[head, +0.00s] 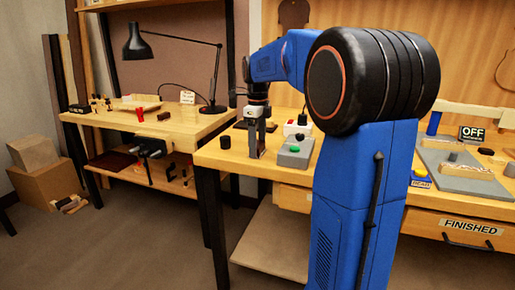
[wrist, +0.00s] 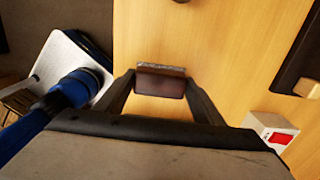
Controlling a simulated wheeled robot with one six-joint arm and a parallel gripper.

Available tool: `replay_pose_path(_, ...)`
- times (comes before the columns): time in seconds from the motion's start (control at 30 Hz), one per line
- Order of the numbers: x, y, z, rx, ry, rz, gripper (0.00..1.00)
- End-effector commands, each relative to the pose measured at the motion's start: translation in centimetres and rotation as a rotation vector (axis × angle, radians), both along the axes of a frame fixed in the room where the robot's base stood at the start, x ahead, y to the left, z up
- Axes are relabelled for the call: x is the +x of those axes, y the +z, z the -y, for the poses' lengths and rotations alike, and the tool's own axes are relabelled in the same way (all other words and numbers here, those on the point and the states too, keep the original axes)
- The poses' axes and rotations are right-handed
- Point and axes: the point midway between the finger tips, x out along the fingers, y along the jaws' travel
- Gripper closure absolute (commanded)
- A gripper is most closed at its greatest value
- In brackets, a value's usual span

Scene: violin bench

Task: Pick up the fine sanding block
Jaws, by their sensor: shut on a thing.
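My gripper (wrist: 160,90) is shut on a small dark reddish-brown block (wrist: 160,85) with a speckled grey edge, which looks like a sanding block. In the wrist view the block sits between the two fingertips, above the wooden bench top. I cannot read a grit label on it. In the head view my gripper (head: 257,145) points down over the left end of the bench (head: 230,160). The block is too small and dark there to make out clearly, and I cannot tell whether it touches the bench.
A grey box with a green button (head: 295,152) stands just right of my gripper, and a white box with a red switch (head: 297,127) is behind it. A black round piece (head: 225,142) lies to the left. A side table with a black lamp (head: 138,47) stands further left.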

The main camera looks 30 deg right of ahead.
Motion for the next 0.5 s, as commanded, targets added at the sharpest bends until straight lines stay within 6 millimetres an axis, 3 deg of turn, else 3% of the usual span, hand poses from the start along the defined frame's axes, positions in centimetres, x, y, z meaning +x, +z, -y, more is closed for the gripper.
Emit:
replay_pose_path(0.17, 0.1, 1.7, 0.0, -0.001, 0.0, 0.003, 0.61)
replay_pose_path(0.5, 0.1, 7.7, 0.0, 0.0, 0.0, 0.003, 0.61)
